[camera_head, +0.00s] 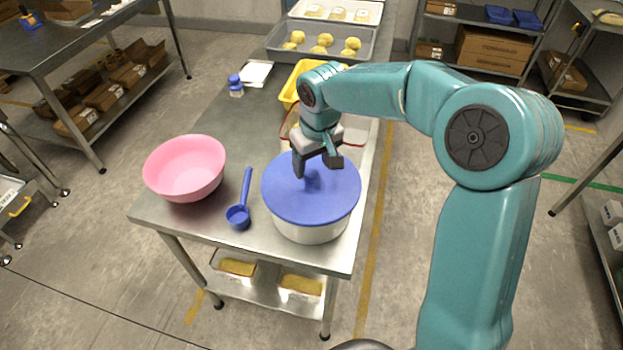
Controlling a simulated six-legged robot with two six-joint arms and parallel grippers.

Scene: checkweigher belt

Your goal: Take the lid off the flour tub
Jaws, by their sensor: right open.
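The flour tub (310,234) is a round white tub near the front right corner of the steel table. Its blue lid (290,204) sits on top and covers the opening. A small knob shows at the lid's middle, partly behind the gripper. My right gripper (316,172) points down over the far part of the lid, with its dark fingers apart around or just above the knob. I cannot tell whether they touch it. The gripper holds nothing. My left gripper is not in the view.
A pink bowl (186,166) and a blue scoop (240,213) stand left of the tub on the steel table (165,219). Behind are a yellow container (288,91), a blue-capped bottle (235,86) and a tray (276,46) with dough pieces. The table's left middle part is clear.

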